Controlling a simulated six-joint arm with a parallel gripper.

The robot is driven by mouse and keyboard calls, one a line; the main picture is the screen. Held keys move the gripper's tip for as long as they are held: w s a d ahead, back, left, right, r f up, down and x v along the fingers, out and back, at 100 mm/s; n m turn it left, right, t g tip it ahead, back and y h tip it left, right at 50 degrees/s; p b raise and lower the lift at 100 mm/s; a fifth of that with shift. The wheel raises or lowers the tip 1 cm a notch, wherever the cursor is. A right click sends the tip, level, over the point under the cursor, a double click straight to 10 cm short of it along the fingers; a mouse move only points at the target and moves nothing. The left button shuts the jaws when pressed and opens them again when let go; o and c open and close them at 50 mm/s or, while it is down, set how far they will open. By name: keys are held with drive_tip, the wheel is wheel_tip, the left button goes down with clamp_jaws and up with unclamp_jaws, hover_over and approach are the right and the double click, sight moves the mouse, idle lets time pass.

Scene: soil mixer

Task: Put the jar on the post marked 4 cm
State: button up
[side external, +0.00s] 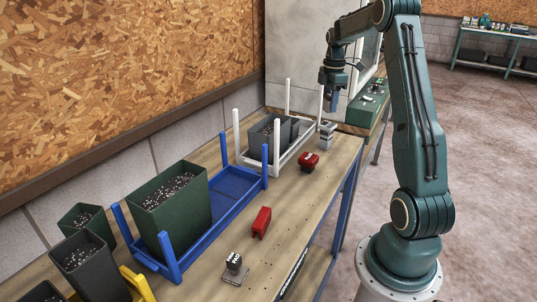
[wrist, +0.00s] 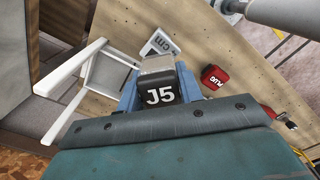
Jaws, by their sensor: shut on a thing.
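A small block-like item with a black face lettered "J5" (wrist: 160,95), probably the jar, sits between the blue fingers of my gripper (wrist: 157,88) in the wrist view. My gripper is shut on it. In the side view my gripper (side external: 331,103) hangs near the far end of the bench, and its load is hard to make out there. A small grey stand (side external: 326,132) is on the bench below the fingers, apart from them. In the wrist view a grey plate lettered "cm" (wrist: 159,43) shows just beyond the held item; its number is hidden.
A white frame (side external: 277,152) with upright posts and grey bins stands left of the gripper. Red blocks (side external: 309,161) (side external: 262,222) and a black-and-white item (side external: 234,262) lie along the bench. A blue frame (side external: 237,184) holds a green bin (side external: 172,211).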

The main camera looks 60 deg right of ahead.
drive_tip(key=shift+f, duration=0.2)
drive_tip(key=shift+f, duration=2.05)
drive_tip(key=shift+f, duration=0.15)
drive_tip(key=o, duration=1)
wheel_tip(320, 180, up, 12)
drive_tip(key=shift+r, duration=0.2)
